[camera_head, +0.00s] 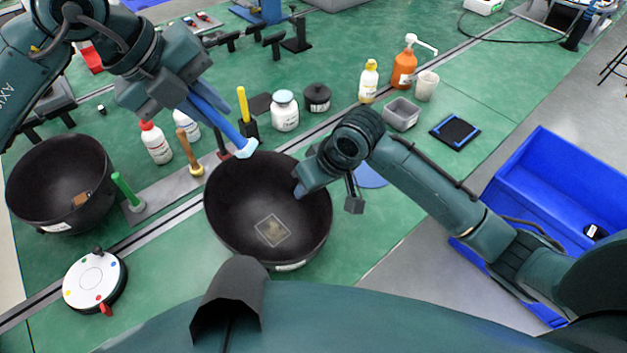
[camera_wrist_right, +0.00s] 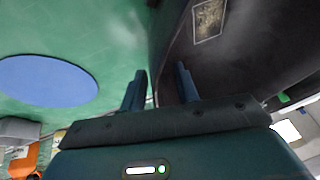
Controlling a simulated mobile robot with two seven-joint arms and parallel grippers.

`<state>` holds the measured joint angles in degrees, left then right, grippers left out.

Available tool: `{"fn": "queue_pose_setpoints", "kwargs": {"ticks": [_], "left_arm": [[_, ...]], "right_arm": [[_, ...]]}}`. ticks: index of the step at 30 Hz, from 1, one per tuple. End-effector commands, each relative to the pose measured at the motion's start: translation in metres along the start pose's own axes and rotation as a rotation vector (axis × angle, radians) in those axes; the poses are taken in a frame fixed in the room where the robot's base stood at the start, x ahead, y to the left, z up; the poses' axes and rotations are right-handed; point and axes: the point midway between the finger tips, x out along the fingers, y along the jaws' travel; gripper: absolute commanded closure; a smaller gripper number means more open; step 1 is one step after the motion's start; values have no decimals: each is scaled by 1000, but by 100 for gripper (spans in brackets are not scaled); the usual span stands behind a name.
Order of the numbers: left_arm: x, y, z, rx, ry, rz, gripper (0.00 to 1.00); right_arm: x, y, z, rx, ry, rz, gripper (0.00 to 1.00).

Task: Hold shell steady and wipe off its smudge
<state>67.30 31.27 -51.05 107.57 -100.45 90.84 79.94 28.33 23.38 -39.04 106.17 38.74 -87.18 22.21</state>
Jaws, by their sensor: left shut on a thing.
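The shell is a large black bowl (camera_head: 225,222) in the middle of the head view, with its open side up. A brownish smudge inside a thin square outline (camera_head: 271,231) marks its inner wall; the smudge also shows in the right wrist view (camera_wrist_right: 208,18). My left gripper (camera_head: 240,143) is shut on a light blue wipe (camera_head: 247,150) at the bowl's far rim, above and apart from the smudge. My right gripper (camera_head: 299,184) is at the bowl's right rim. In the right wrist view its fingers (camera_wrist_right: 160,90) stand apart, with the rim between them.
A second black bowl (camera_head: 60,170) stands left. Bottles (camera_head: 156,143), a white jar (camera_head: 285,110) and upright coloured-handled tools (camera_head: 243,104) stand behind the shell. A white round disc (camera_head: 95,281) lies front left. A blue bin (camera_head: 560,190) is right.

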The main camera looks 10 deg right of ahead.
Motion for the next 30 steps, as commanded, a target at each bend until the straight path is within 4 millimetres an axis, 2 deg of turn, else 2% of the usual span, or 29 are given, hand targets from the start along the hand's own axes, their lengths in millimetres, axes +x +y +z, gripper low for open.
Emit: {"fn": "queue_pose_setpoints", "kwargs": {"ticks": [2, 13, 30], "left_arm": [[0, 0, 0, 0, 0, -1, 100], [0, 0, 0, 0, 0, 0, 100], [0, 0, 0, 0, 0, 0, 100]], "right_arm": [[0, 0, 0, 0, 0, 0, 69], [-1, 0, 0, 0, 1, 0, 99], [-1, 0, 0, 0, 1, 0, 100]]}}
